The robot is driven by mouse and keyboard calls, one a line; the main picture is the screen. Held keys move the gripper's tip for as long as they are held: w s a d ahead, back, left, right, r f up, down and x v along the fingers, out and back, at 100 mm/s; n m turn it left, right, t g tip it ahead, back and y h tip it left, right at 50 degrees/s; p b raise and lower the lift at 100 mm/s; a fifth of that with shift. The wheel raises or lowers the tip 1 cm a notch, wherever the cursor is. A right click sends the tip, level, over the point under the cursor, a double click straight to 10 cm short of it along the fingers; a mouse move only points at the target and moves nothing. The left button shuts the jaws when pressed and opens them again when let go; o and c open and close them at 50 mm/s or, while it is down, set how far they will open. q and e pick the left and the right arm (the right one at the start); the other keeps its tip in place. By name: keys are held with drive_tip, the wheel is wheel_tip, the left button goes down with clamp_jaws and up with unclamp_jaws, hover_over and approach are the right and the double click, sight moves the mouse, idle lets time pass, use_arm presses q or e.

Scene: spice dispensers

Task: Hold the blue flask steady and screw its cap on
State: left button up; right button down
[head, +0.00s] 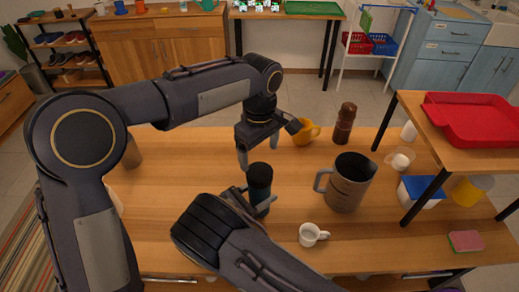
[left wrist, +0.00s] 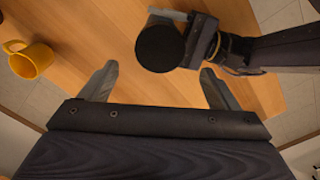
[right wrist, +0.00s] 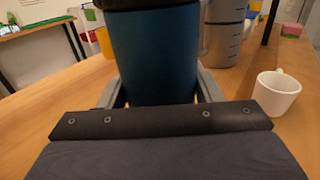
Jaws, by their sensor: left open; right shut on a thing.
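The blue flask (right wrist: 155,55) stands upright on the table between the fingers of my right gripper (right wrist: 160,90), which is shut on its body. In the head view the flask (head: 260,190) is dark blue with a black top (head: 260,172). In the left wrist view that top is a round black disc (left wrist: 160,48); I cannot tell how tightly the cap sits. My left gripper (head: 258,155) is open and empty, pointing down above and just behind the flask. Its fingers (left wrist: 160,85) are apart from the black top.
A grey measuring jug (head: 348,185) and a white mug (head: 312,235) stand right of the flask. A yellow mug (head: 306,133) and a brown pepper mill (head: 344,122) are behind. A raised shelf with a red tray (head: 470,118) is at the right. The table's left part is mostly clear.

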sight(260, 171)
use_arm(q)
drive_tip(key=shift+f, duration=4)
